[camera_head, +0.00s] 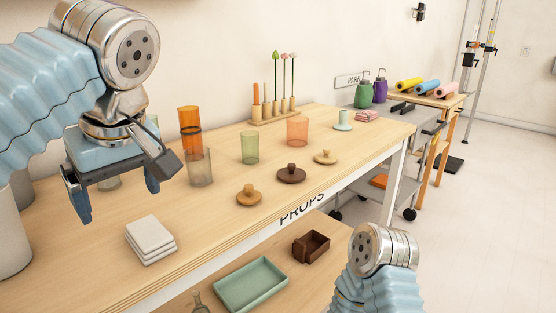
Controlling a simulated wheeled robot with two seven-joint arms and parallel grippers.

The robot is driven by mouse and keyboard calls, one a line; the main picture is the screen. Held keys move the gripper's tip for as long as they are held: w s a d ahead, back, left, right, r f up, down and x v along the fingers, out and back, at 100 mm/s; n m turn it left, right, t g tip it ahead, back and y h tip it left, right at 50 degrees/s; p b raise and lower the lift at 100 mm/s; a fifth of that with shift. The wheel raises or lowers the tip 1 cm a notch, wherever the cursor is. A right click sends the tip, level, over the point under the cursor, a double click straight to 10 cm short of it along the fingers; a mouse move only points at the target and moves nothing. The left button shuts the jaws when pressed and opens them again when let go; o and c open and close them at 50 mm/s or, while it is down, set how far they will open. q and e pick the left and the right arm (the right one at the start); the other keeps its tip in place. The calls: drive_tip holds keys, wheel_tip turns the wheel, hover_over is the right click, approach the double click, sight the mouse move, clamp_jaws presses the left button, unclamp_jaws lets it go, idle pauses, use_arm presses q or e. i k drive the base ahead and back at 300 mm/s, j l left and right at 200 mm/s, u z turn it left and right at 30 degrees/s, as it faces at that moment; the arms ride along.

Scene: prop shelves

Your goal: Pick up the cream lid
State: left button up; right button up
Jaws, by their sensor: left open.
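The cream lid (325,158), a pale tan disc with a small knob on top, lies on the wooden table in the head view, right of the table's middle and near its front edge. A dark brown lid (291,175) and an orange-brown lid (249,197) lie in a row to its left. My left gripper (119,196) is open and empty, pointing down above the left part of the table. It is well to the left of the cream lid and apart from it. My right gripper is not in view; only part of that arm shows at the bottom right.
Glass tumblers, including a green one (250,147) and an orange one (297,131), stand behind the lids. White tiles (150,238) are stacked at the front left. A candle rack (272,118) stands at the back. A green tray (250,284) and brown box (311,246) sit on the lower shelf.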

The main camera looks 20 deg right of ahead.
sight(325, 158)
drive_tip(key=i+l, duration=0.15)
drive_tip(key=l, duration=0.2)
drive_tip(key=i+l, duration=0.1)
drive_tip(key=l, duration=0.3)
drive_tip(key=i+l+z, duration=0.1)
drive_tip(key=l, duration=0.25)
drive_tip(key=i+l, duration=0.2)
drive_tip(key=l, duration=0.15)
drive_tip(key=i+l, duration=0.15)
drive_tip(key=l, duration=0.2)
drive_tip(key=i+l, duration=0.15)
drive_tip(key=l, duration=0.2)
drive_tip(key=z, duration=0.05)
